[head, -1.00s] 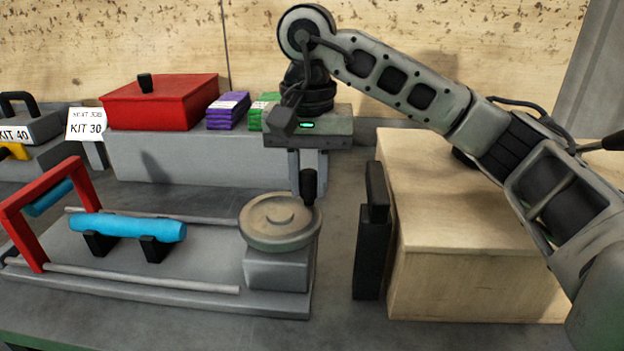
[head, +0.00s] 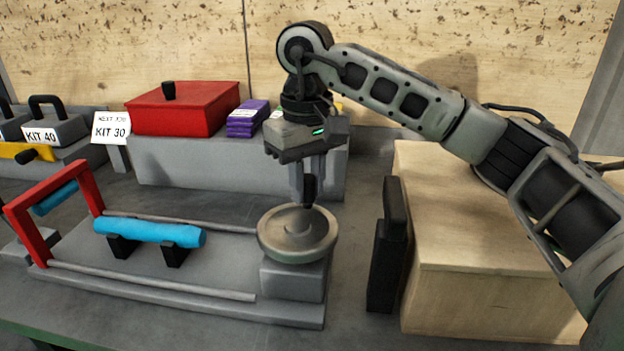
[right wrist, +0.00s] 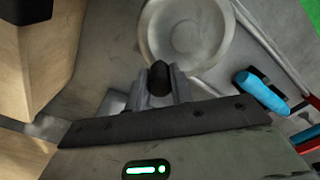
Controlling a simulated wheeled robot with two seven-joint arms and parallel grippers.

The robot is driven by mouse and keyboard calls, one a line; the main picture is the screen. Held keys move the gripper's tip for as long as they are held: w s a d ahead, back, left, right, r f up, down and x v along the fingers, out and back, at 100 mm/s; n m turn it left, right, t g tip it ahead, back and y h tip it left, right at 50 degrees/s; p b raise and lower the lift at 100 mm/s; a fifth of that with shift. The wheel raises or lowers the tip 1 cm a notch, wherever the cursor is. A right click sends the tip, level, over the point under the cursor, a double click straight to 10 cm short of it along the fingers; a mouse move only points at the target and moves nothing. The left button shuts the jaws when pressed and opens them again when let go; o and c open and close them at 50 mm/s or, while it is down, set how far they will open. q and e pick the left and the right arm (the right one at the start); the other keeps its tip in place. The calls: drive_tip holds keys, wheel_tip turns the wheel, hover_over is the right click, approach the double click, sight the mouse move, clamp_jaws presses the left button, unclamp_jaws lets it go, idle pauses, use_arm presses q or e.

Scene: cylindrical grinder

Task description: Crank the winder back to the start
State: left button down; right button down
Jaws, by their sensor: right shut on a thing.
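The winder's round grey wheel (head: 297,236) sits on a grey block at the right end of a grey base plate (head: 200,293). Its upright black crank knob (head: 309,188) stands at the wheel's far edge. My right gripper (head: 308,185) points down from above and is shut on the knob. The right wrist view shows the knob (right wrist: 160,78) between the two fingers, with the wheel (right wrist: 187,30) beyond it. A red frame (head: 30,222) stands at the plate's left end across two rails (head: 150,281). A blue cylinder (head: 150,231) lies on black supports between the rails. My left gripper is not in view.
Behind stands a grey ledge (head: 180,165) with a red lidded box (head: 185,110), purple packs (head: 247,119) and a KIT 30 card (head: 111,129). A wooden box (head: 470,240) and black upright block (head: 387,250) stand to the right. KIT 40 (head: 45,130) is at left.

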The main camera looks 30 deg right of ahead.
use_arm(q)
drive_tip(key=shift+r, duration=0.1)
use_arm(e)
drive_tip(key=shift+w+r+n, duration=0.15)
drive_tip(key=shift+n, duration=0.15)
drive_tip(key=c, duration=1.2)
unclamp_jaws()
drive_tip(key=shift+c, duration=0.2)
drive_tip(key=shift+a, duration=0.1)
use_arm(q)
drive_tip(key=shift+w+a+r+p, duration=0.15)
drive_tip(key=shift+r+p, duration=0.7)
drive_tip(key=shift+p, duration=1.3)
use_arm(e)
wheel_tip(320, 180, up, 16)
